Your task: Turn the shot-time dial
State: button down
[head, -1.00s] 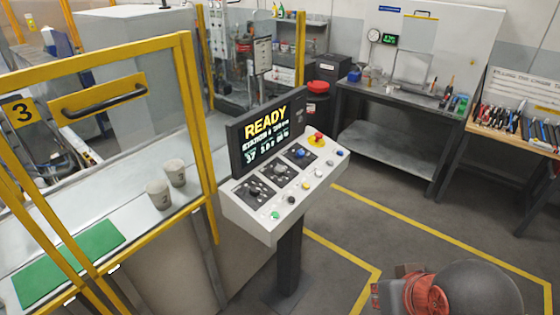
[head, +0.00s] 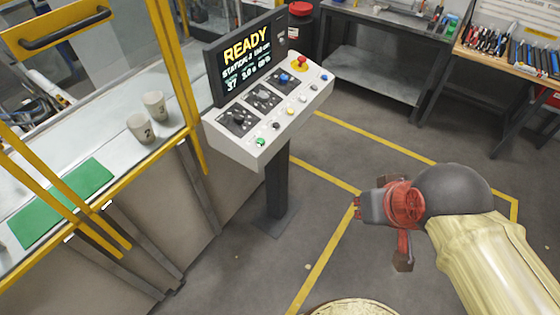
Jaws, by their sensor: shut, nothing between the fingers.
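A white slanted control console (head: 262,125) on a dark post carries three dark dial plates in a row: a near-left dial (head: 238,118), a middle dial (head: 264,96) and a far-right dial (head: 287,77). Their labels are too small to read, so I cannot tell which is the shot-time dial. The screen (head: 247,58) behind them reads READY, with smaller lines below. My gripper (head: 362,207) is shut and empty, to the right of and nearer than the console, apart from it. It points left in the picture.
A red emergency button (head: 300,62) and several small coloured buttons sit on the console. A yellow guard frame (head: 185,80) stands close on its left, with two cups (head: 147,120) and a green mat (head: 65,203) behind it. Floor between gripper and console is clear.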

aim_at(262, 97)
jog(key=i+j, duration=0.1)
jog(key=i, duration=0.55)
jog(key=i+j, duration=0.15)
jog(key=i, duration=0.5)
